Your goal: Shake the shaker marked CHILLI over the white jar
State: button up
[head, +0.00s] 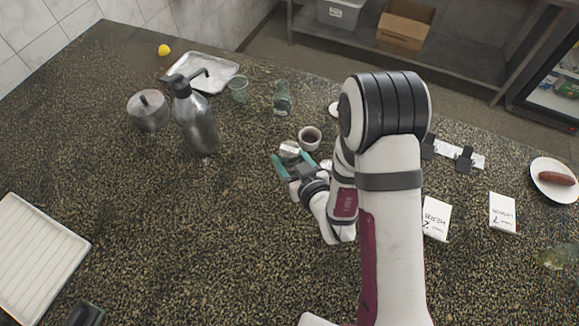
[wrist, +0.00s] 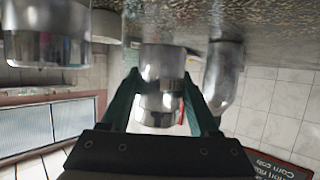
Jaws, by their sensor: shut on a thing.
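My gripper (head: 293,161) is low over the middle of the counter in the head view, with its teal fingers on either side of a silver shaker (head: 289,149). In the wrist view my gripper (wrist: 160,100) is shut on the shaker (wrist: 160,72), a shiny metal cylinder with a small red mark at its side. No CHILLI lettering can be read. A small white jar (head: 310,135) with dark contents stands just behind and right of the shaker in the head view. The shaker is beside it; I cannot tell whether the shaker touches the counter.
A metal pump bottle (head: 197,120), a lidded metal pot (head: 148,112) and a steel tray (head: 222,75) stand to the left. Two glasses (head: 238,90) (head: 282,100) are behind. Cards (head: 502,212) and a plate with a sausage (head: 543,190) lie right.

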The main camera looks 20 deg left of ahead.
aim_at(290, 145)
jog(key=r, duration=0.2)
jog(key=w+r, duration=0.1)
jog(key=r, duration=0.1)
jog(key=shift+a+r, duration=0.1)
jog(key=shift+r, duration=0.2)
jog(key=w+d+r+n+t+y, duration=0.15)
jog(key=w+n+y, duration=0.4)
jog(key=n, duration=0.75)
jog(key=w+r+n+y, duration=0.25)
jog(key=w+n, duration=0.65)
jog(key=n, duration=0.5)
notch_tip(290, 145, down, 7)
notch_tip(290, 145, up, 10)
jog(key=shift+h, duration=0.4)
jog(key=shift+r, duration=0.1)
